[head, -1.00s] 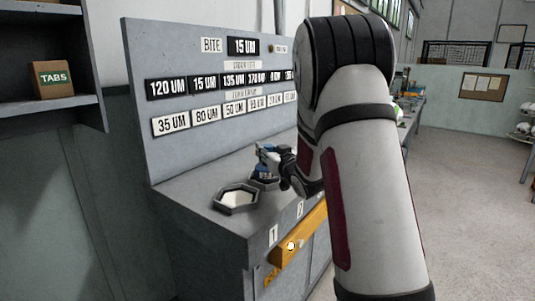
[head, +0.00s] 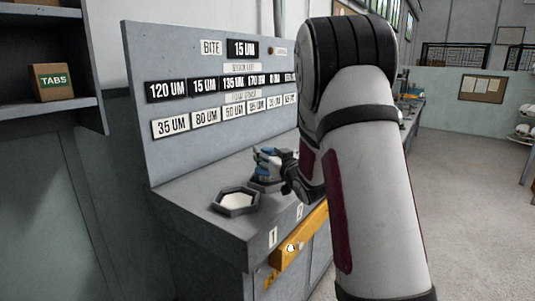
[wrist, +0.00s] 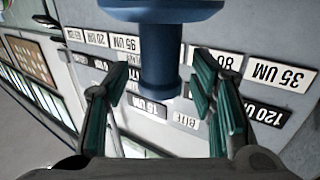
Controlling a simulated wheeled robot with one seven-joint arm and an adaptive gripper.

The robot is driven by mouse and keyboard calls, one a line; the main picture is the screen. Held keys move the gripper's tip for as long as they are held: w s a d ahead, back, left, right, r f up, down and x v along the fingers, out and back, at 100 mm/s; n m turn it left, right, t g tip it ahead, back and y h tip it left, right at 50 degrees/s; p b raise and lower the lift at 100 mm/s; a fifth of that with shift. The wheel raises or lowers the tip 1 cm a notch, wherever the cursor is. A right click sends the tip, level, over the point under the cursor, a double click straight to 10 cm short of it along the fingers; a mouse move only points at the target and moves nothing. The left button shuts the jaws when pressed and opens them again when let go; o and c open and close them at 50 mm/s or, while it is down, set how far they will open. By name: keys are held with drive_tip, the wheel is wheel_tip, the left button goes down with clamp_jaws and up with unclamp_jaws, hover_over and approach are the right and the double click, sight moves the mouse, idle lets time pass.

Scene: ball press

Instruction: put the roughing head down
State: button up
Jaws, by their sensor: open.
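The blue roughing head (wrist: 160,65) shows in the wrist view as a round stem with a wide disc at the picture's top edge. The stem is between the two green-padded fingers of my gripper (wrist: 165,92), which are spread with a visible gap on both sides. In the head view my gripper (head: 277,162) is low over the bench, by a dark tray (head: 262,185) just right of the hexagonal tray. The head's underside and its contact with that tray are hidden in the head view.
An open hexagonal tray (head: 236,201) with a pale floor sits at the bench's front left, with nothing in it. A grey label panel (head: 215,70) rises behind the bench. A yellow bar (head: 300,238) runs along the bench front. A TABS box (head: 50,81) stands on a left shelf.

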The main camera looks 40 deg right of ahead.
drive_tip(key=s+a, duration=0.2)
drive_tip(key=s, duration=0.8)
drive_tip(key=shift+s+p, duration=0.3)
drive_tip(key=shift+s, duration=0.1)
drive_tip(key=s+a+g+y, duration=0.1)
drive_tip(key=s+a+g, duration=0.4)
drive_tip(key=s+a, duration=0.3)
drive_tip(key=s+a+f+n+g+y, duration=0.1)
drive_tip(key=s+a+g, duration=0.5)
drive_tip(key=s, duration=1.1)
drive_tip(key=s+a+g+y, duration=0.1)
drive_tip(key=s+a+g, duration=0.5)
drive_tip(key=s+a, duration=0.4)
drive_tip(key=shift+s+a+f+n, duration=0.4)
drive_tip(key=shift+s, duration=0.75)
